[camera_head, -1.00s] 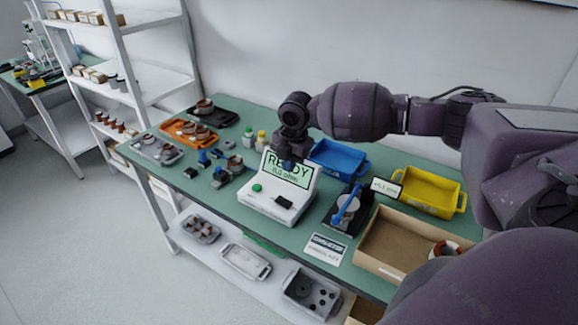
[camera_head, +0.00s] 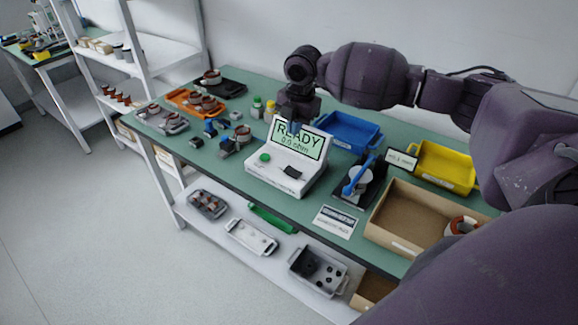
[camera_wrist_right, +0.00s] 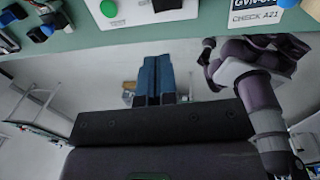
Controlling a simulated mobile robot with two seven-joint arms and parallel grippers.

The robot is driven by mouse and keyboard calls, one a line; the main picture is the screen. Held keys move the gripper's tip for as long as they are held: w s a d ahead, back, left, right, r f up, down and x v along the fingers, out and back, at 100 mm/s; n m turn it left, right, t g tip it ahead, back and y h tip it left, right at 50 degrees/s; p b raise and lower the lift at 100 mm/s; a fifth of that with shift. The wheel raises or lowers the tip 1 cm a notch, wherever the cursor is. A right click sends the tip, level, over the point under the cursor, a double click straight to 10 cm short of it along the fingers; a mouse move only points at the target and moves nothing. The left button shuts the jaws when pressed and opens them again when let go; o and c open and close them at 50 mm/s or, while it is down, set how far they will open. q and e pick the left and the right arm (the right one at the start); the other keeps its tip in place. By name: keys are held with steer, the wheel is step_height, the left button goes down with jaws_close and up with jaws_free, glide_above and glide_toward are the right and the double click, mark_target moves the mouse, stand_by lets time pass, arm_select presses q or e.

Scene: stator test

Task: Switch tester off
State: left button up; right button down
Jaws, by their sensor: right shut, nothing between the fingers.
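The tester (camera_head: 270,180) is a white box on the green bench with a tilted screen (camera_head: 299,142) that reads READY and an ohm value near zero. A round green button (camera_head: 265,157) and a black rocker switch (camera_head: 293,171) sit on its front panel; they also show at the top of the right wrist view as the button (camera_wrist_right: 108,8) and the switch (camera_wrist_right: 167,5).
A black fixture with a blue lever (camera_head: 357,177) and a cardboard box (camera_head: 402,245) stand right of the tester. Blue (camera_head: 350,130) and yellow (camera_head: 445,165) bins are behind. A label card (camera_head: 336,222) lies in front. Stator parts and trays lie to the left.

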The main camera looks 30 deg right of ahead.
mark_target(289, 170)
steer(key=f, duration=0.4)
steer(key=w+f, duration=0.1)
steer(key=f, duration=0.3)
steer(key=f+b, duration=0.1)
steer(key=f, duration=0.4)
steer(key=shift+w+a, duration=0.2)
steer(key=shift+a, duration=0.1)
steer(key=shift+f, duration=0.45)
steer(key=shift+f, duration=0.1)
